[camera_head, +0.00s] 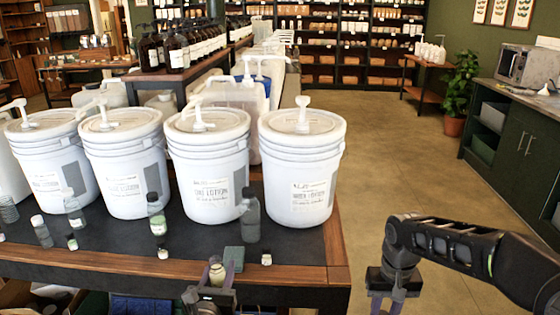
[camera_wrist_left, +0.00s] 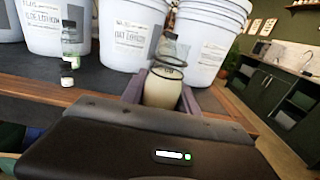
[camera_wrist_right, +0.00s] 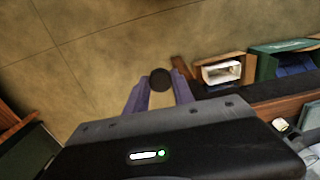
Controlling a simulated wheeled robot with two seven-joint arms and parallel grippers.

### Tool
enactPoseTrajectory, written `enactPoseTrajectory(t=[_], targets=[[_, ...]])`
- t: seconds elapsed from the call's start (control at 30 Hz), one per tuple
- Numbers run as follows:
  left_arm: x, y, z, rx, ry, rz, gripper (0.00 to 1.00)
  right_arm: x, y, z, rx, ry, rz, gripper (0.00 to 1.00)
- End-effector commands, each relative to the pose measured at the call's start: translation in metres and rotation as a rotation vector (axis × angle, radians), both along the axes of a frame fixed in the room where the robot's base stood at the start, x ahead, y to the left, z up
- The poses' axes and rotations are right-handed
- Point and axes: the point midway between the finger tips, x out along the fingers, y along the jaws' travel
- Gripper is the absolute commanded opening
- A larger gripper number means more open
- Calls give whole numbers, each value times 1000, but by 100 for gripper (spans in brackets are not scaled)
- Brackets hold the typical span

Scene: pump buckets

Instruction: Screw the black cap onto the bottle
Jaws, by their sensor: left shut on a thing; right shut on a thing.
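My left gripper (camera_head: 216,284) is shut on the bottle (camera_head: 217,271), just in front of the table's front edge. In the left wrist view the bottle (camera_wrist_left: 162,93) is a small clear one with cream-coloured contents, roughly upright between the fingers, its neck uncapped. My right gripper (camera_head: 388,307) is to the right of the table, over the floor, and its lower part is cut off by the frame. In the right wrist view it is shut on the round black cap (camera_wrist_right: 160,79), held at the fingertips. The cap and bottle are well apart.
Several white lotion buckets with pumps (camera_head: 298,180) stand in a row on the dark table (camera_head: 110,248). Small bottles, a dark grey bottle (camera_head: 250,215) and a green block (camera_head: 233,259) stand before them. A counter (camera_head: 520,130) is at right; floor between is clear.

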Motion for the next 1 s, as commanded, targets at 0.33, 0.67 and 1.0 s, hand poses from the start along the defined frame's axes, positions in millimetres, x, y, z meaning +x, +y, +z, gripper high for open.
enactPoseTrajectory(t=[0.33, 0.67, 1.0], targets=[[-9, -13, -7, 0, 2, -61, 0, 0, 0, 0, 0, 0, 0, 0], [-51, -74, -34, -4, 3, -336, 0, 0, 0, 0, 0, 0, 0, 0], [-95, -139, -61, -2, -1, -632, 0, 0, 0, 0, 0, 0, 0, 0]])
